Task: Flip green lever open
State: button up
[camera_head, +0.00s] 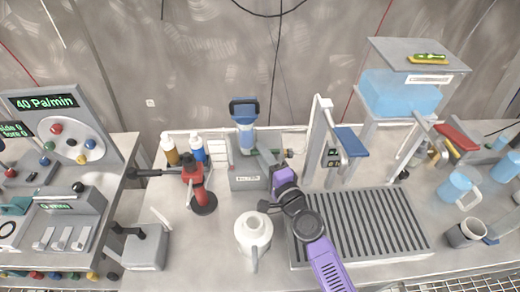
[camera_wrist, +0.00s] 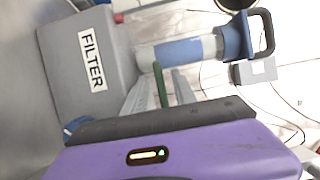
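The green lever (camera_wrist: 161,85) shows as a thin green bar beside the grey filter box in the wrist view. A small green piece (camera_head: 289,152) shows just right of that box in the head view; I cannot tell if it is the same lever. My gripper (camera_wrist: 160,88) has two pale grey fingers, apart, one on each side of the green bar; contact is not clear. In the head view my gripper (camera_head: 268,163) is at the right side of the filter box (camera_head: 245,180). The lever's lower end is hidden behind my gripper body.
A clear cylinder with a blue handle (camera_head: 245,112) stands on the filter box. A red-and-black tool (camera_head: 199,188) is to the left and a white jug (camera_head: 254,232) in front. A slatted drain tray (camera_head: 360,225) and a blue-handled press (camera_head: 350,142) are to the right.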

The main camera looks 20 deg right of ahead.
grip_shut()
jog(key=shift+f, duration=0.1)
dwell(1.3)
